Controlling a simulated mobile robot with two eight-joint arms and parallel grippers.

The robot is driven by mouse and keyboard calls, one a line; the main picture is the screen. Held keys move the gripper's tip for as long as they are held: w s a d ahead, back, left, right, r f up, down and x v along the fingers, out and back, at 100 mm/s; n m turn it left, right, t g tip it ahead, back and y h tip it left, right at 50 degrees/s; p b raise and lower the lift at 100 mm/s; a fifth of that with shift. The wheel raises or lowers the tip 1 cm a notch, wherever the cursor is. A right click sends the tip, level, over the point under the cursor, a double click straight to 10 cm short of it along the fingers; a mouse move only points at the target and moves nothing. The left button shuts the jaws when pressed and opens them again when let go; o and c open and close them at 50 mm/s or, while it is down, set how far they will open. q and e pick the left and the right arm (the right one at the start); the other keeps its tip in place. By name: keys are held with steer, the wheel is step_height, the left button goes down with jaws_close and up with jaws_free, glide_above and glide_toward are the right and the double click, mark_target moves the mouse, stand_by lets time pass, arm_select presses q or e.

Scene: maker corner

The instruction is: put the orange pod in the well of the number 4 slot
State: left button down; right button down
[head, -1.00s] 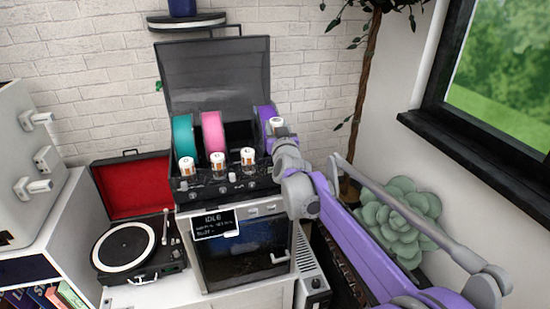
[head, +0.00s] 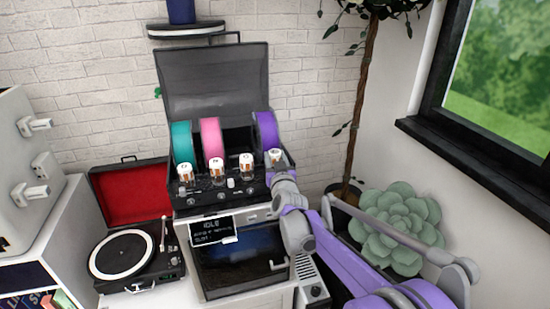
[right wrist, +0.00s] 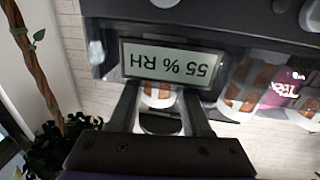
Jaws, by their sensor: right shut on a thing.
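The pod (head: 275,157), with a white top, is at the right end of a row of similar pods on the front of the black spool box (head: 225,194). My right gripper (head: 279,173) is shut on it from the front. In the right wrist view, this pod (right wrist: 160,92) shows orange and white between the fingers, partly hidden by the display. I cannot tell whether its base is in the number 4 well, because the gripper covers it. My left gripper is not in view.
Other pods (head: 217,166) stand to the left. Behind them are teal (head: 182,142), pink (head: 211,138) and purple (head: 266,131) spools under a raised lid (head: 213,82). A humidity display (right wrist: 170,63) is close to my fingers. A turntable (head: 130,250) stands left, a plant (head: 395,225) right.

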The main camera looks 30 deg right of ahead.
steer(key=shift+c, duration=1.8)
jaws_free()
steer(key=shift+s+r, duration=0.1)
steer(key=shift+r, duration=0.15)
steer(key=v, duration=1.2)
steer(key=s+a+f+n+g+y, duration=0.4)
steer(key=s+a+f+g+y, duration=0.15)
steer(key=s+a+f, duration=0.7)
steer(key=s+a+f+g, duration=0.2)
steer(key=s+f+g, duration=0.1)
steer(key=s, duration=0.5)
steer(key=s+a+f+g, duration=0.2)
steer(key=s+f+g, duration=0.1)
steer(key=s+f, duration=0.3)
steer(key=shift+s+f+y, duration=0.25)
steer(key=shift+s+y, duration=0.2)
steer(key=shift+s, duration=0.75)
